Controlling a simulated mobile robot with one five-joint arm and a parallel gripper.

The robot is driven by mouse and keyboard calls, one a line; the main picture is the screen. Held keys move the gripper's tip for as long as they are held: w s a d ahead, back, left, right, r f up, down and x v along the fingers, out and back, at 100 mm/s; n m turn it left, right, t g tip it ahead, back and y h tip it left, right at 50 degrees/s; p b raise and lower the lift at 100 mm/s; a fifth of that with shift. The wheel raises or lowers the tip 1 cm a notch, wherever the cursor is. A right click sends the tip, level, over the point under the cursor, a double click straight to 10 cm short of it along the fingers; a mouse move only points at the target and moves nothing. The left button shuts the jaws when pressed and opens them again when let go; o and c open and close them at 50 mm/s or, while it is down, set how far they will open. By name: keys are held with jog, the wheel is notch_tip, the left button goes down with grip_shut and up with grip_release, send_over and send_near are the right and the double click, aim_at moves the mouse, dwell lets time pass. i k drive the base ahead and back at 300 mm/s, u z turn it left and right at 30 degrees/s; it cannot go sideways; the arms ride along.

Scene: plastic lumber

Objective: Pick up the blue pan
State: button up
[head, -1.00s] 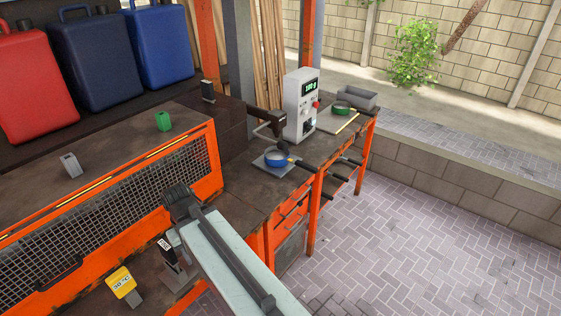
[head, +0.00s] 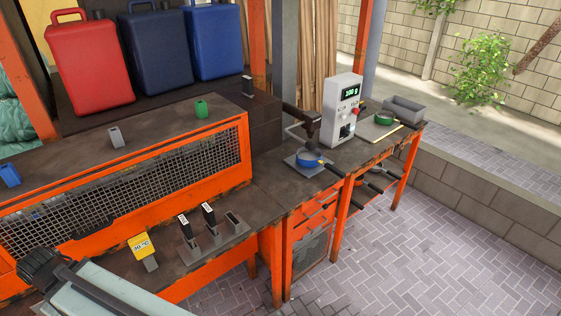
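The blue pan (head: 308,159) sits upright on a grey square plate (head: 296,166) on the far workbench. Its dark handle points right and towards me, near the bench's front edge. A dark nozzle on a bracket (head: 312,130) hangs close above the pan. My gripper (head: 38,264) is at the lower left, at the end of my pale arm, far from the pan. Its fingers are too unclear to tell whether they are open or shut.
A grey control box (head: 342,108) stands beside the pan. A green pan (head: 384,118) and a grey tray (head: 403,110) are farther right. Dark-handled tools (head: 209,214) stand in holders near a yellow gauge (head: 140,245). The paved floor (head: 430,250) at right is clear.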

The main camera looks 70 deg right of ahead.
aim_at(321, 164)
jog(key=u, duration=0.2)
jog(key=k, duration=1.65)
jog(key=z, duration=1.2)
jog(key=i, duration=2)
jog(key=u, duration=0.05)
